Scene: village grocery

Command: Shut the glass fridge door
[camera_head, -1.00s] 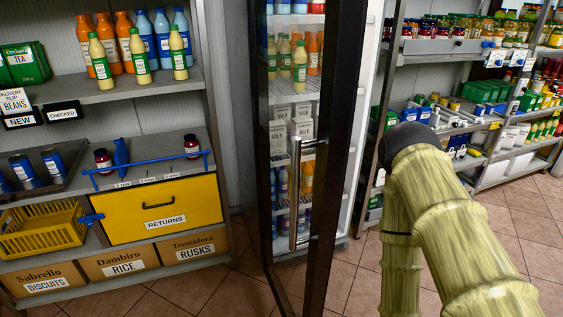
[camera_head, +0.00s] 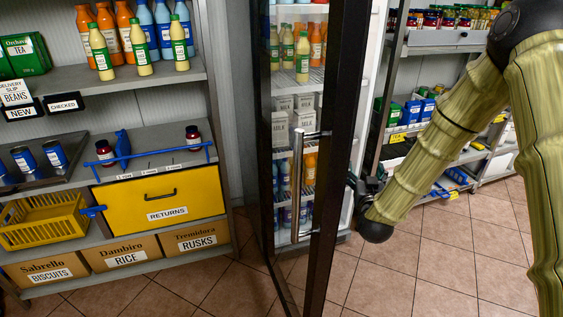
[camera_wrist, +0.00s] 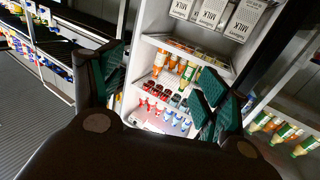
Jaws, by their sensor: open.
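The glass fridge door (camera_head: 340,120) stands open, its dark frame jutting toward me. Its vertical metal handle (camera_head: 297,190) is on the left face. The open fridge (camera_head: 368,90) shows lit shelves behind and through the glass. My gripper (camera_head: 355,186) is at the right side of the door frame, partly hidden by it, with the handle on the other side. In the wrist view my gripper (camera_wrist: 160,88) is open and empty, its green-padded fingers apart before the fridge shelves (camera_wrist: 205,60). The dark door frame (camera_wrist: 285,45) passes at the upper right. I cannot tell whether they touch.
A shelf unit on the left holds bottles, a yellow returns drawer (camera_head: 160,208) and a yellow basket (camera_head: 42,222). Stocked shelves (camera_head: 430,45) stand at the right, behind my arm. Tiled floor (camera_head: 410,285) is clear in front of the fridge.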

